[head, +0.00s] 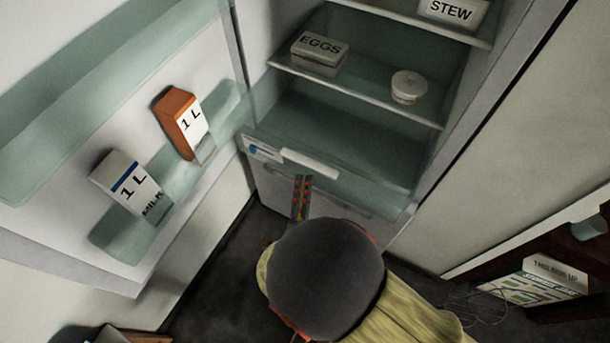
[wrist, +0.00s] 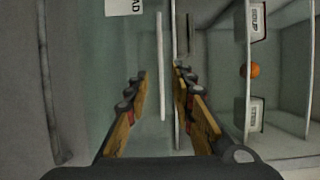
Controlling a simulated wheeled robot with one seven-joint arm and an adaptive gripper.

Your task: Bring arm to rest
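My gripper (head: 301,198) shows in the head view in front of the fridge's lower drawer, partly hidden behind my dark round arm link and yellow arm. In the wrist view my gripper (wrist: 160,85) has its two fingers apart with nothing held between them. A pale shelf or drawer edge (wrist: 161,65) shows beyond the gap. I cannot tell whether a fingertip touches the fridge (head: 350,140).
The fridge door (head: 60,160) stands open at left, holding a milk carton (head: 130,187) and an orange carton (head: 183,122). Inside are an egg box (head: 319,53), a round white tub (head: 408,86) and a stew container (head: 452,12). A labelled box (head: 540,282) sits at lower right.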

